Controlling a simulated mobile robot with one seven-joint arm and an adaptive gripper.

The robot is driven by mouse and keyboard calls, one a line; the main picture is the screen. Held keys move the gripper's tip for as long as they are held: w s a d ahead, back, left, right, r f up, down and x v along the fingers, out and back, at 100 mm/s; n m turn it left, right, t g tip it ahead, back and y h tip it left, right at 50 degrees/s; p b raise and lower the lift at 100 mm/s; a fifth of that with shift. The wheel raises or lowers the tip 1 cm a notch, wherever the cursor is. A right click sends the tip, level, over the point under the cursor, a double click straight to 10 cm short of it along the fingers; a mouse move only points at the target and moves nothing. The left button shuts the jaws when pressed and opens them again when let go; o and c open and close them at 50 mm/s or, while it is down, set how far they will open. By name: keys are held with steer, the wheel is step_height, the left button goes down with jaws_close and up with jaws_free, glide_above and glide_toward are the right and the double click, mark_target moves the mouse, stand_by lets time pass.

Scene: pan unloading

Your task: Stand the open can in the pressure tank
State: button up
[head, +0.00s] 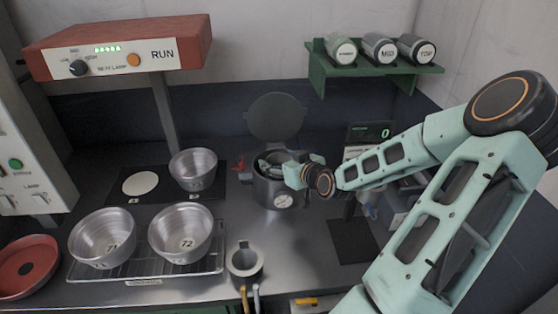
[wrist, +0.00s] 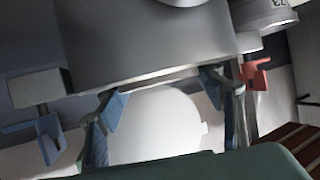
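The pressure tank (head: 279,194) is a grey metal pot with a round dial on its front, standing at mid-bench. Its round lid (head: 276,117) is raised behind it. My gripper (head: 278,160) reaches from the right to the tank's mouth. In the wrist view its blue-tipped fingers (wrist: 161,99) are spread apart, with a pale rounded shape (wrist: 155,128) between them and a large grey metal surface beyond. I cannot tell whether that pale shape is the open can or whether the fingers touch it. The arm and gripper hide much of the tank's mouth.
Two metal pans (head: 103,237) (head: 181,234) stand on a wire rack at left; another pan (head: 194,169) sits on a black mat behind. A grey cup-like holder (head: 244,261) stands in front of the tank. A green shelf (head: 375,70) holds several canisters. A dark mat (head: 353,241) lies bare at right.

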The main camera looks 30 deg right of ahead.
steer(key=shift+o, duration=1)
steer(key=shift+r+p, duration=0.4)
steer(key=shift+r, duration=0.15)
steer(key=shift+s+r, duration=0.15)
steer(key=shift+r, duration=0.15)
steer(key=p+v, duration=0.2)
steer(key=v, duration=0.9)
steer(key=shift+s, duration=0.35)
steer(key=shift+a+f, duration=0.1)
